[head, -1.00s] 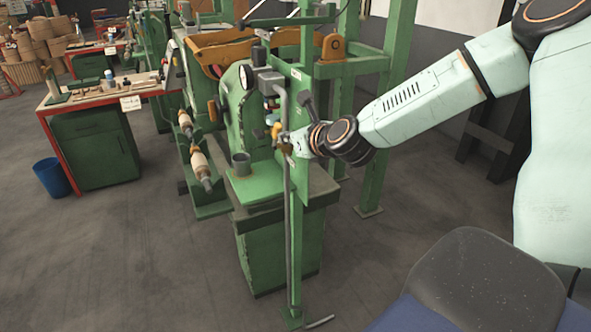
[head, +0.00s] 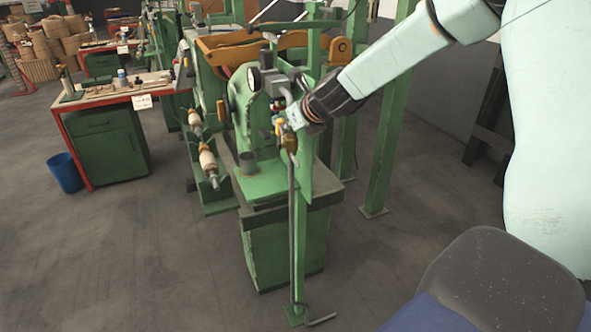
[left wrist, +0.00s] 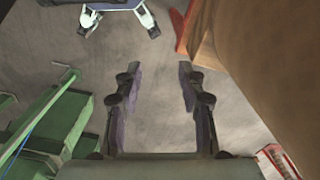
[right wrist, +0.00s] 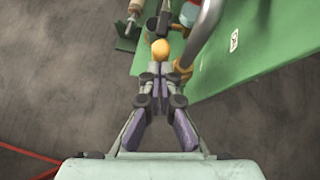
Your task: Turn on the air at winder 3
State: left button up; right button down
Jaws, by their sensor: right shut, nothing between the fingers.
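A green winding machine (head: 240,110) stands in the middle of the head view, with a round gauge (head: 253,79) and a grey pipe (head: 291,205) down its near post. I cannot read a winder number. Small yellow valve parts (head: 279,128) sit by the pipe. My right gripper (head: 291,119) is right at them. In the right wrist view its fingers (right wrist: 160,72) are shut and empty, just below a yellow-orange knob (right wrist: 160,48); I cannot tell if they touch it. My left gripper (left wrist: 157,85) shows only in the left wrist view, open and empty above the floor.
The green post (head: 303,180) stands close beside my right gripper. A red-edged workbench (head: 115,92) and a blue bin (head: 65,172) are at the left. Grey floor lies open in front. A brown surface (left wrist: 255,65) is near my left gripper.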

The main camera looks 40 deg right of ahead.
jog(key=shift+w+d, duration=0.25)
jog(key=shift+w, duration=0.3)
jog(key=shift+s+a+r+p, duration=0.1)
jog(key=shift+r+p, duration=0.1)
jog(key=shift+p, duration=0.1)
jog(key=shift+f, duration=0.1)
dwell(0.6)
